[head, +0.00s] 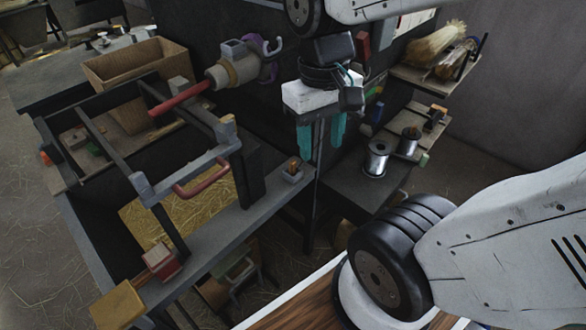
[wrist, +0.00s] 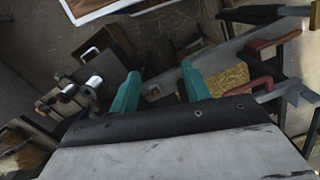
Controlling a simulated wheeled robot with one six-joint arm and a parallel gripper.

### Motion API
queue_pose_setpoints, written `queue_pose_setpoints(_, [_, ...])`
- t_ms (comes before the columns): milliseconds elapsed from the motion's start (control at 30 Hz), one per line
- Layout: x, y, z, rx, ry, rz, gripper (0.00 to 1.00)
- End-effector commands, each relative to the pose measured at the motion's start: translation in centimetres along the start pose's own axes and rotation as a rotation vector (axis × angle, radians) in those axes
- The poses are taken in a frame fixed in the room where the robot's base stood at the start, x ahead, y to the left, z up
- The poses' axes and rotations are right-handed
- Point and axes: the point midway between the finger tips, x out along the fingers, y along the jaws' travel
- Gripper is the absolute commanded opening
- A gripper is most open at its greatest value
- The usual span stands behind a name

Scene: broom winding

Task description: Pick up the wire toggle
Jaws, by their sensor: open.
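A small orange-brown peg (head: 294,164), likely the wire toggle, stands in a grey block (head: 291,176) on the bench's right edge. In the wrist view a small piece (wrist: 153,91) shows between my fingers, too small to make out clearly. My gripper (head: 321,138) points down with its two teal fingers apart and nothing between them. It is above and slightly right of the peg in the head view, apart from it. The fingers also show in the wrist view (wrist: 160,82).
The dark bench frame (head: 225,230) has a red handle (head: 202,181) and a winding head (head: 235,70) standing up. Wire spools (head: 376,158) sit on a low stand at right. Broom straw (head: 430,45) lies on a shelf behind. A wooden box (head: 135,65) is at back left.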

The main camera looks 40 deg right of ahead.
Motion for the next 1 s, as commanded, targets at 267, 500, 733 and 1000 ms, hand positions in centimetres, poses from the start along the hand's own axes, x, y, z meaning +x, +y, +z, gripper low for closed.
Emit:
queue_pose_setpoints(267, [4.7, 1.9, -6.3, 0.010, -0.119, -0.014, 0.47])
queue_pose_setpoints(500, [10.5, 4.0, -12.1, -0.026, -0.155, -0.033, 0.47])
queue_pose_setpoints(733, [17.5, 6.3, -17.5, -0.095, -0.135, -0.046, 0.47])
queue_pose_setpoints(1000, [21.2, 8.2, -24.6, -0.248, 0.044, -0.005, 0.47])
